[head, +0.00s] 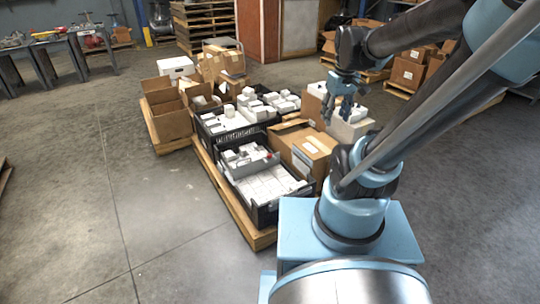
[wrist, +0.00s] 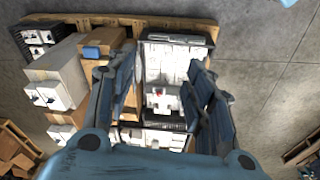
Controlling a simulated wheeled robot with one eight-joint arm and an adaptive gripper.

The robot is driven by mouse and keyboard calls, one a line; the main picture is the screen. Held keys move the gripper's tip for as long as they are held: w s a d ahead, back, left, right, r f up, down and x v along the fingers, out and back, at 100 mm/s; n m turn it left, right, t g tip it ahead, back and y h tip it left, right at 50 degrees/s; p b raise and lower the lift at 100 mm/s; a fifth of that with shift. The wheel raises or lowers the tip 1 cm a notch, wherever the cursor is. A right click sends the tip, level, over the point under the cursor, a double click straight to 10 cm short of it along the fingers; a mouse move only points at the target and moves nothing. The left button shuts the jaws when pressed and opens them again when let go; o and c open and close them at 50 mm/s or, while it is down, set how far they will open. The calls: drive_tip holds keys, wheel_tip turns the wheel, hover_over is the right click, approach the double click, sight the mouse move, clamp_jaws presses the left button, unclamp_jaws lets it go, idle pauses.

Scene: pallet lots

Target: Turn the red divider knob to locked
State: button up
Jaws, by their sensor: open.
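A small red spot, likely the divider knob (head: 271,155), shows at the right end of a grey divider in the front black crate (head: 259,216). In the wrist view the red knob (wrist: 160,91) is a tiny mark between my fingers, among white boxes. Which way it is turned is too small to tell. My gripper (head: 338,115) is open and empty, pointing down, up and to the right of the crate in the head view. In the wrist view its fingers (wrist: 148,75) spread on both sides of the crate, well above it. Nothing touches the knob.
The crates stand on a wooden pallet (head: 236,211). A second black crate with white boxes (head: 230,123) is behind. A brown carton (head: 304,147) stands right of the front crate, and open cartons (head: 169,122) stand left. The floor (head: 70,200) at left is clear.

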drive_tip(key=w+a+n, duration=0.2)
drive_tip(key=w+n, duration=0.1)
drive_tip(key=w, duration=0.5)
drive_tip(key=w+a+n, duration=0.2)
drive_tip(key=w+a, duration=0.1)
drive_tip(key=w, duration=0.4)
drive_tip(key=n+g, duration=0.2)
drive_tip(key=n, duration=1.1)
hover_over(269, 154)
wheel_tip(269, 154, down, 33)
wheel_tip(269, 154, down, 16)
drive_tip(key=shift+d+f, duration=0.15)
drive_tip(key=shift+f, duration=0.05)
drive_tip(key=c, duration=1.1)
